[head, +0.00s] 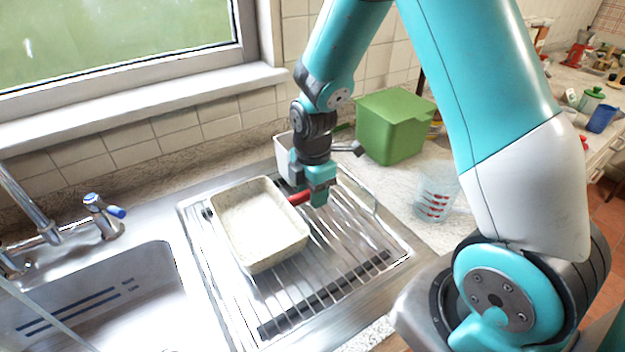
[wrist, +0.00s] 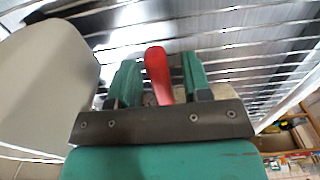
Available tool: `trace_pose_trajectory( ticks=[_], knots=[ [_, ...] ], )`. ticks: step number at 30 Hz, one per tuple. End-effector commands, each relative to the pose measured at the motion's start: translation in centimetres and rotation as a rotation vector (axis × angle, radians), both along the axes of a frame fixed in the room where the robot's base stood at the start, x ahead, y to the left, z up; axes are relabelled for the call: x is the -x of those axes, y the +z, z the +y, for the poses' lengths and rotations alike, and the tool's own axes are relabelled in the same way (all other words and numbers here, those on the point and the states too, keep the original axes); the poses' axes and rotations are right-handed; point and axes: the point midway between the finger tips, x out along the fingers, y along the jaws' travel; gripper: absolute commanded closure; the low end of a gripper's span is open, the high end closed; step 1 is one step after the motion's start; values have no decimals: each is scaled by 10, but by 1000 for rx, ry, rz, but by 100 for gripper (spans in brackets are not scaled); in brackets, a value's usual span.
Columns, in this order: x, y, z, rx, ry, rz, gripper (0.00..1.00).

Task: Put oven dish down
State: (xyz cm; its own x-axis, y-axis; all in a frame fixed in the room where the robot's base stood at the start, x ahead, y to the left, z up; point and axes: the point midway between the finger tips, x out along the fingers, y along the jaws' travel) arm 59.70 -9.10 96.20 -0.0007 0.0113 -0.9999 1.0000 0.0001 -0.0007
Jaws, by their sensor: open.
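The oven dish (head: 262,230) is a cream rectangular dish with a red handle (head: 299,197). It rests on the metal draining rack (head: 345,255) beside the sink, and looks slightly tilted. My gripper (head: 318,196) is at the handle, on the dish's right side. In the wrist view the gripper (wrist: 160,85) has its two green fingers apart, with the red handle (wrist: 158,72) between them and gaps on both sides. The pale dish wall (wrist: 45,85) fills the left of the wrist view. The dish's underside is hidden.
The sink (head: 95,300) and tap (head: 104,215) lie to the left. A white container (head: 284,158) stands behind my gripper, and a green box (head: 394,125) is at the back. A clear measuring cup (head: 437,190) stands right of the rack. The rack's front right is free.

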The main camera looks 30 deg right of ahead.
Motion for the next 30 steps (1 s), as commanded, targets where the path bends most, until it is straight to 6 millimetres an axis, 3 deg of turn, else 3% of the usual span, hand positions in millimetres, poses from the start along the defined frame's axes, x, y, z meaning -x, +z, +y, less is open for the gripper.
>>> trace_pose_trajectory(
  ticks=[5, 15, 22, 26, 30],
  knots=[
    [-1, 26, 0, 0, 0, -8, 56],
    [-1, 97, -1, 0, 0, -7, 56],
    [2, 121, 2, -7, -16, -6, 56],
    [23, 138, 26, -53, -133, -19, 56],
    [71, 161, 70, -154, -378, -10, 56]
  ],
)
